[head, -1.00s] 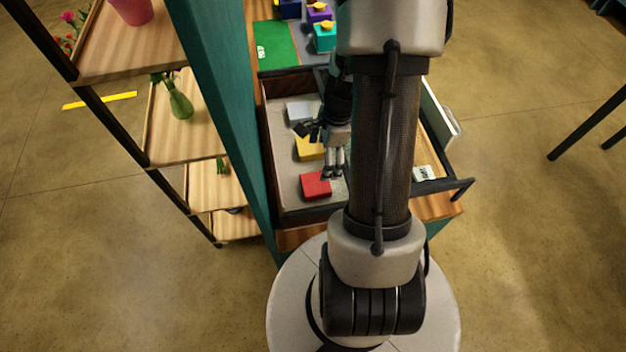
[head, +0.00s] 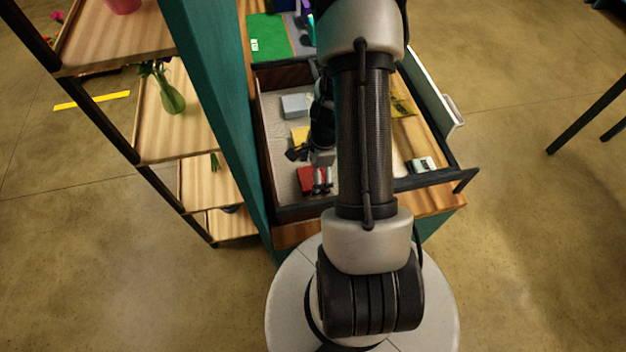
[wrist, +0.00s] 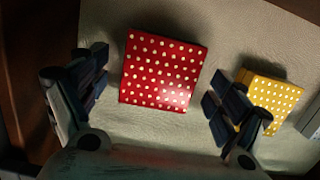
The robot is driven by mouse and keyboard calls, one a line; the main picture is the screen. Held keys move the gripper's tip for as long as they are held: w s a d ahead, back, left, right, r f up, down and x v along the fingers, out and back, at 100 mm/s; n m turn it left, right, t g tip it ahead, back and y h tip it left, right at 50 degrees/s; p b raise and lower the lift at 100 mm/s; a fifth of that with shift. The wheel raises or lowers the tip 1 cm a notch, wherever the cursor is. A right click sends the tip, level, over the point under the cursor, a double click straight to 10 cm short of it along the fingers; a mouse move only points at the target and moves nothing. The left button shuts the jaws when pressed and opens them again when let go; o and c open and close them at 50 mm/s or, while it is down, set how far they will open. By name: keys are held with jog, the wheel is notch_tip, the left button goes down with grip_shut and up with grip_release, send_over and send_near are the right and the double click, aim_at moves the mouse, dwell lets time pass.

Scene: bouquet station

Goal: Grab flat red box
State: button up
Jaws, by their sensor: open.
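The flat red box (wrist: 162,70), with white dots, lies in the open drawer (head: 285,212). In the wrist view it sits between and slightly beyond the two fingers of my gripper (wrist: 155,95), one finger on each side, with gaps visible. My gripper (head: 317,183) is open and empty, over the red box (head: 307,176) in the head view, and hides part of it. I cannot tell the height of the fingertips above the box.
A yellow dotted box (wrist: 270,95) lies right of the red one, close to the right finger. A grey box (head: 295,104) lies farther back in the drawer. Drawer walls bound the space. A green mat (head: 268,38) is behind, and a teal post (head: 215,90) stands to the left.

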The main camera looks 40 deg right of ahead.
jog(key=shift+c, duration=0.2)
jog(key=shift+r, duration=0.1)
jog(key=c, duration=1.2)
